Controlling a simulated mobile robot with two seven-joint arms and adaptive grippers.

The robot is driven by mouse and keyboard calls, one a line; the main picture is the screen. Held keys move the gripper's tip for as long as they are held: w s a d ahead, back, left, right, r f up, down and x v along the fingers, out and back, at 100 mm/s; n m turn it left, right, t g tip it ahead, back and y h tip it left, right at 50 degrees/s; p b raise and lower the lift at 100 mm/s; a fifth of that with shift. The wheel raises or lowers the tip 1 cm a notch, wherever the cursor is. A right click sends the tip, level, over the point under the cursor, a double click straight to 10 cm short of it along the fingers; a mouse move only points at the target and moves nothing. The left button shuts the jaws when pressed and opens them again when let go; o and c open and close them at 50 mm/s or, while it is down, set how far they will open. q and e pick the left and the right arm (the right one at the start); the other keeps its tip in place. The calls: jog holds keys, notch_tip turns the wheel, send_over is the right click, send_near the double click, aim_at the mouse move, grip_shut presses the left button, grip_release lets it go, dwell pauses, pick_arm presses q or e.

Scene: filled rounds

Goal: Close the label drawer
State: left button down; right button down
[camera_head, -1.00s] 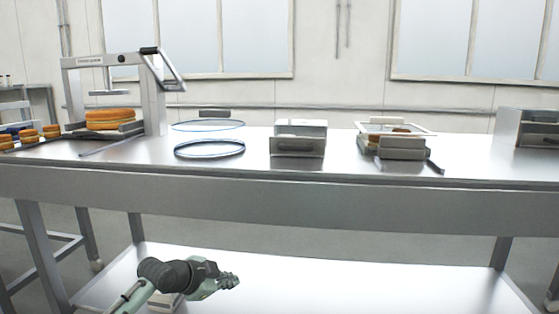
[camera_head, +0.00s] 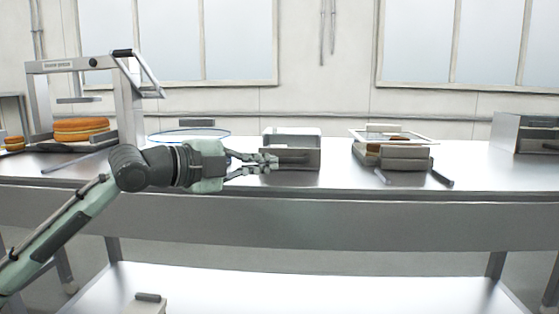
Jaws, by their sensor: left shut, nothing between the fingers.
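A small grey metal box (camera_head: 305,160) stands on the steel table right of the middle. Its front panel has a dark handle bar, and the top behind the panel looks open, like a drawer pulled out towards me. It is the likeliest label drawer, but I see no readable label on it. My left gripper (camera_head: 270,163) reaches in from the left, fingers pointing right, shut and empty. Its tips overlap the left part of the front panel; I cannot tell whether they touch it. My right gripper is not in view.
A press frame (camera_head: 85,66) with a round orange cake (camera_head: 80,130) stands at the left. A blue-rimmed ring (camera_head: 190,134) lies behind my arm. A tray-like device (camera_head: 393,158) with dark bars and another metal box (camera_head: 528,134) stand to the right. Bare tabletop lies between them.

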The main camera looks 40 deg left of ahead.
aim_at(294, 161)
pick_arm(q)
jog(key=w, duration=0.3)
jog(key=w+f, duration=0.1)
jog(key=w, duration=0.1)
jog(key=shift+w+a+p, duration=0.3)
jog(key=shift+w, duration=0.05)
jog(key=shift+w+a+f, duration=0.2)
jog(key=shift+w+a, duration=0.15)
jog(key=shift+w, duration=0.25)
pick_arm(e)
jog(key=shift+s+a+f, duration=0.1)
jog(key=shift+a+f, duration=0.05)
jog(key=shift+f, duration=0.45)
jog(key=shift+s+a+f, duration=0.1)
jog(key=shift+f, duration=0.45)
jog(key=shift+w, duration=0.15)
